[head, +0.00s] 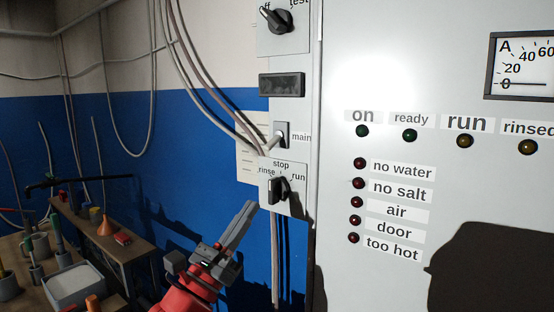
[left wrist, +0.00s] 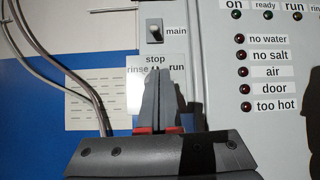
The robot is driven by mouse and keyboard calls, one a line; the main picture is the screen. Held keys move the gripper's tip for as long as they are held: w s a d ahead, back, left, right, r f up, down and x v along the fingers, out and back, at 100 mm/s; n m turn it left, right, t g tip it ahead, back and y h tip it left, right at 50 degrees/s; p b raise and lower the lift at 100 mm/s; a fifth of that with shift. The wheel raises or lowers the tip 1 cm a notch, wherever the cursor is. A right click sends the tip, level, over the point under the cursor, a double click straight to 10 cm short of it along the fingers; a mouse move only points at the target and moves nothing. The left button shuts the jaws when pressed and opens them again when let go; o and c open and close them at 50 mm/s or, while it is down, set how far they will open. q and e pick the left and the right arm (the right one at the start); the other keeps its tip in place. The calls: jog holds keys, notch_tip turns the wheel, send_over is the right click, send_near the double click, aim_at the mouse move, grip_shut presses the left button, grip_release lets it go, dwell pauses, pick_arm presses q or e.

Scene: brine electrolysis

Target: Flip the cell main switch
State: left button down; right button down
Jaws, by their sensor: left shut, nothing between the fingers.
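The main switch (head: 281,135) is a small toggle on a light plate with the label "main" to its right, on the narrow left part of the grey cabinet. In the head view its pale lever points down-left; it also shows in the left wrist view (left wrist: 155,31). My left gripper (head: 249,208) is shut and empty. Its fingertips point up and lie below the switch, beside the rinse/stop/run knob (head: 279,189). In the left wrist view the fingers (left wrist: 157,73) cover most of that knob, and the switch is clear above them. My right gripper is not in view.
Above the switch are a dark rectangular plate (head: 282,84) and an off/test knob (head: 279,19). Loose cables (head: 205,75) hang close on the left. Labelled lamps (head: 362,131) and a meter (head: 522,66) are on the cabinet front. A cluttered bench (head: 130,262) stands lower left.

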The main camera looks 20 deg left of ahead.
aim_at(273, 143)
pick_arm(q)
jog(key=shift+s+a+r+t+y, duration=0.15)
jog(key=shift+s+a+r+y, duration=0.1)
jog(key=shift+r, duration=0.2)
jog(key=shift+s+a+r+t+y, duration=0.15)
jog(key=shift+a+r, duration=0.1)
jog(key=shift+r, duration=0.15)
jog(key=p+x, duration=0.3)
jog(key=x, duration=0.7)
jog(key=shift+w+p, duration=0.1)
jog(key=shift+p, duration=0.2)
